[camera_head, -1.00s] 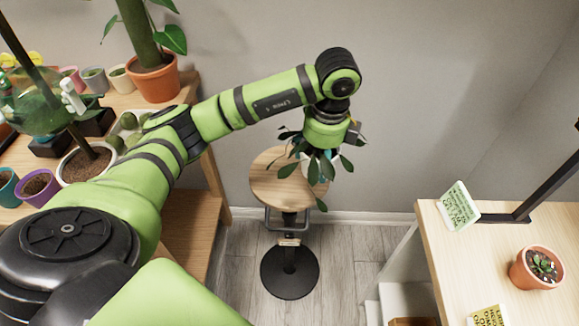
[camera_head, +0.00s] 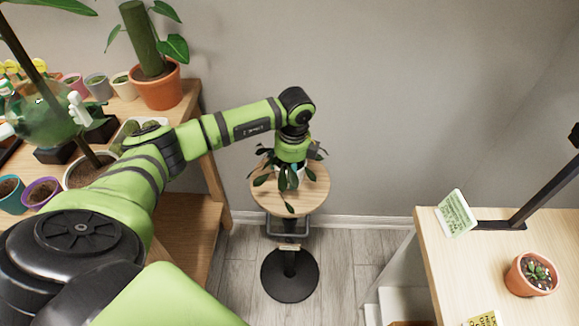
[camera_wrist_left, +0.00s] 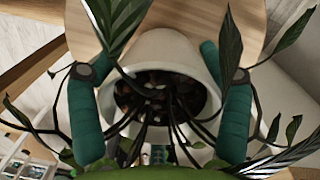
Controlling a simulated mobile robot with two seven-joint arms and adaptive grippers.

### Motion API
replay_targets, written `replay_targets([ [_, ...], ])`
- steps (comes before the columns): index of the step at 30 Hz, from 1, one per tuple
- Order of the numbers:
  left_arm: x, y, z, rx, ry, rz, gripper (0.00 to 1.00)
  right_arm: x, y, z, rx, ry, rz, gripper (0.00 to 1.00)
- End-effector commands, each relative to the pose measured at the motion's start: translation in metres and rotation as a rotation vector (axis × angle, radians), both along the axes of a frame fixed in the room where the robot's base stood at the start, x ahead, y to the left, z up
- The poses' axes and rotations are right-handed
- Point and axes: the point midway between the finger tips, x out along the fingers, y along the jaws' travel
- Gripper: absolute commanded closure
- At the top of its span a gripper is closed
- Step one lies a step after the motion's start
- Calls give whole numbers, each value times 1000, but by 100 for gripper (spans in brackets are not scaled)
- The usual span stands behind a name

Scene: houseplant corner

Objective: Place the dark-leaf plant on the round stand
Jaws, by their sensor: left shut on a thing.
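The dark-leaf plant (camera_head: 287,179) has long dark green leaves and a white pot. The pot (camera_wrist_left: 165,50) shows large in the left wrist view, with dark soil and several stems. My left gripper (camera_wrist_left: 162,95) is shut on the pot, one teal finger on each side. In the head view the plant is over the round wooden top of the stand (camera_head: 317,194), near its middle. Leaves and gripper hide the pot's base, so I cannot tell whether it touches the top. My right gripper is not in view.
A wooden shelf at left holds a tall plant in an orange pot (camera_head: 157,88) and several small pots. At right, a table (camera_head: 475,262) bears a small potted succulent (camera_head: 531,274) and a card (camera_head: 456,213). Bare floor surrounds the stand's black base (camera_head: 290,275).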

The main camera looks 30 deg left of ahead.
Motion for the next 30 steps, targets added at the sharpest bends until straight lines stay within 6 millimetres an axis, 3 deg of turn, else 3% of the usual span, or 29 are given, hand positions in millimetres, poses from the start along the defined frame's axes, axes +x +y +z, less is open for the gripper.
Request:
replay_targets([
  [8,1,0,-3,-1,-2,0,70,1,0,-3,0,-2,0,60],
  [9,0,0,-2,0,-1,0,6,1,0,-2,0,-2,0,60],
  [10,0,0,-2,0,0,0,0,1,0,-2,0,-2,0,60],
  [22,0,0,0,0,-1,0,0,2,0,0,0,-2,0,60],
  [26,1,-1,12,0,-4,-1,0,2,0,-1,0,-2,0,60],
  [30,1,-3,38,1,-5,-2,0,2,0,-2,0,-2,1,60],
])
